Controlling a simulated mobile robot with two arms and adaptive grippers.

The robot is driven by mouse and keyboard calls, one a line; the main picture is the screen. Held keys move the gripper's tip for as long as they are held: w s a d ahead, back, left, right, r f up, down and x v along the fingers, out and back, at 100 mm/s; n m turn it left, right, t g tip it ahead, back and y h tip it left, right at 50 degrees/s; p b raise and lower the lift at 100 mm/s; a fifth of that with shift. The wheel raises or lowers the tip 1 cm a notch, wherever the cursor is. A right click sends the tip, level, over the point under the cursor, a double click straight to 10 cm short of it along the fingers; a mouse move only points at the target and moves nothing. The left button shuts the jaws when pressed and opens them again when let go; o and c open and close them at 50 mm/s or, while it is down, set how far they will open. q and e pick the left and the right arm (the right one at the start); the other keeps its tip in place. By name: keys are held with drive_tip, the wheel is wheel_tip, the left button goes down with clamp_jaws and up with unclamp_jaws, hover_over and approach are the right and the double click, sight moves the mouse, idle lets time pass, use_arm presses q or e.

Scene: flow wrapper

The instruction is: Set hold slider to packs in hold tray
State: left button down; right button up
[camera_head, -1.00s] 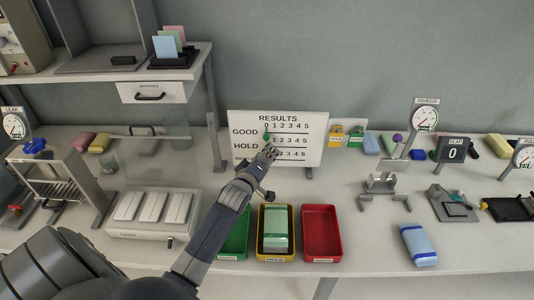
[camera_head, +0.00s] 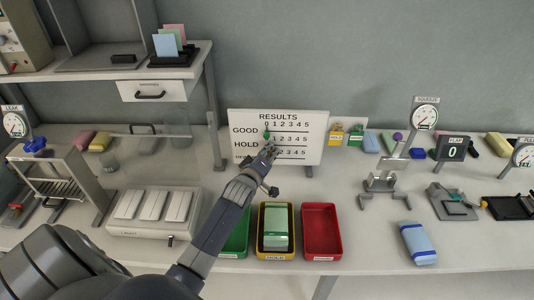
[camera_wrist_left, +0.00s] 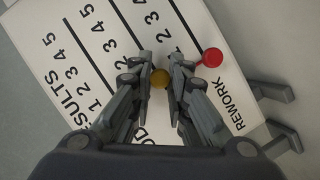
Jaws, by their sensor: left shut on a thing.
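The white results board (camera_head: 310,120) stands at the back of the bench, with GOOD, HOLD and REWORK rows numbered from 0 to 5. My left gripper (camera_head: 267,153) is at the HOLD row. In the left wrist view my left gripper (camera_wrist_left: 161,82) is shut on the yellow hold slider knob (camera_wrist_left: 160,77); the fingers hide part of its row, so I cannot read its number. The green knob (camera_head: 266,135) sits near 0 on the GOOD row. The yellow hold tray (camera_head: 276,256) holds green packs (camera_head: 277,225), apparently stacked; their number is unclear. My right gripper is out of view.
The red rework knob (camera_wrist_left: 212,57) is close beside my left fingers. A green tray (camera_head: 234,243) and a red tray (camera_head: 322,232) flank the hold tray. A blue pack (camera_head: 418,243) lies at the front right. Gauges and fixtures stand further right.

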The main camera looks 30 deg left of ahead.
sight(285, 147)
use_arm(q)
drive_tip(key=shift+w+d, duration=0.55)
drive_tip(key=shift+d, duration=0.3)
drive_tip(key=shift+w+d, duration=0.5)
drive_tip(key=shift+d, duration=0.35)
drive_tip(key=shift+a, duration=0.1)
drive_tip(key=c, duration=1.5)
unclamp_jaws()
drive_tip(key=shift+s, duration=0.15)
drive_tip(key=v, duration=1.1)
drive_tip(key=shift+s, duration=0.4)
